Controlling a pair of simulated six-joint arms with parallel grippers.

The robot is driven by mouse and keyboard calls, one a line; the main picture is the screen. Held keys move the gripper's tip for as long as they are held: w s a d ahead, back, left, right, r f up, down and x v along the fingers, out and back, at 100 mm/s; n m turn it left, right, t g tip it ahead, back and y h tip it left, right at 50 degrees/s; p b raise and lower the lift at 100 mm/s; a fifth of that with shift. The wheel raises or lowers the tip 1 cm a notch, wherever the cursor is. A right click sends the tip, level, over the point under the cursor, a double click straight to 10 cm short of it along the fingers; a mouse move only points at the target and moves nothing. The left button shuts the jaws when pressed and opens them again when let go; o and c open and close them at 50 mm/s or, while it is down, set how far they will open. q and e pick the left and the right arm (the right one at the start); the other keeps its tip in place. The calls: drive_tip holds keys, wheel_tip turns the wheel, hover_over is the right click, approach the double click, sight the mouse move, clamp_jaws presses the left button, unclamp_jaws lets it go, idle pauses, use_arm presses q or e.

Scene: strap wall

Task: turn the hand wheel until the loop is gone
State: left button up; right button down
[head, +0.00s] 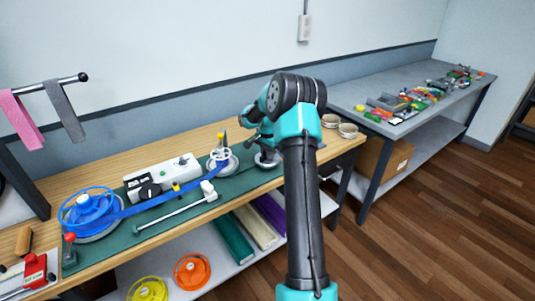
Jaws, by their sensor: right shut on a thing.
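The blue strap (184,190) runs from a big blue spoked reel (84,210) at the left to a small white spoked spool (221,154) at the right. The stretch between them looks straight, and I cannot make out a loop in it. Right of the spool is a round grey base (267,160), which seems to be the hand wheel's; my right gripper hides most of it. My right gripper (262,143) points down over this base and is shut, seemingly on the hand wheel, though its fingertips are hard to see. My left gripper is not in view.
On the green mat stand a white box (165,173) with a black knob and a metal rod (170,214). A red device (36,270) is at the near left. Pale rings (347,131) lie at the bench's right end. Spare reels (191,271) lie on the lower shelf.

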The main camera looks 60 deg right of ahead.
drive_tip(key=shift+m, duration=0.5)
drive_tip(key=c, duration=1.1)
unclamp_jaws()
drive_tip(key=shift+r, duration=0.1)
wheel_tip(320, 180, up, 17)
drive_tip(key=shift+r, duration=0.15)
